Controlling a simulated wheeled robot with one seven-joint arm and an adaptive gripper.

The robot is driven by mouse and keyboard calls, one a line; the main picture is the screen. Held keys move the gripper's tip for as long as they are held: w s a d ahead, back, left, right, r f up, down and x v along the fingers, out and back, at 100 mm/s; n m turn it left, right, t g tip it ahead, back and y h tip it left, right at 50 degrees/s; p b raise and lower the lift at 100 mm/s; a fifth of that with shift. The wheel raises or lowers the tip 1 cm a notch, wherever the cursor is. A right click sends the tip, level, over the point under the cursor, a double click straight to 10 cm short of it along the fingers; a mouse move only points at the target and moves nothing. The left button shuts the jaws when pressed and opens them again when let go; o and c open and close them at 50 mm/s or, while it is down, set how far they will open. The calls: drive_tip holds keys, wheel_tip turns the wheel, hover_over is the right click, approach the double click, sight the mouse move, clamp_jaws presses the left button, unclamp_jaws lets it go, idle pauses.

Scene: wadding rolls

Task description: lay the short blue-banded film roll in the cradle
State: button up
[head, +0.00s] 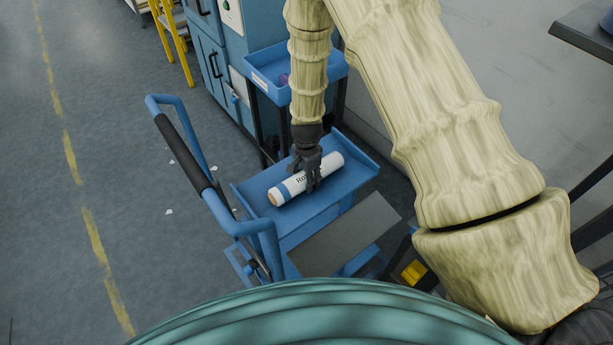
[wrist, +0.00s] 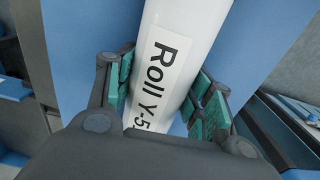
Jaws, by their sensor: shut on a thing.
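A white film roll (head: 328,166) with a blue band near its left end lies lengthwise across the top tray (head: 351,180) of a blue trolley in the head view. My gripper (head: 307,175) reaches down from above and is shut around the roll's middle. In the wrist view the roll (wrist: 187,24) runs between both green-padded fingers, and its label begins "Roll Y-5"; the rest is hidden by my gripper. Whether the roll touches the tray or hangs just above it, I cannot tell. I cannot make out a cradle for certain.
The trolley's handle (head: 186,140) stands up on the left. A grey flat panel (head: 345,236) lies in front of the tray. A smaller blue tray (head: 262,82) stands behind, beside blue cabinets (head: 208,62). A yellow ladder (head: 178,45) is at the back. Open floor lies left.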

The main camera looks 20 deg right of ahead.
drive_tip(key=o, duration=1.4)
drive_tip(key=shift+r, duration=0.1)
wheel_tip(320, 180, up, 13)
drive_tip(key=b, duration=0.1)
drive_tip(key=shift+s, duration=0.15)
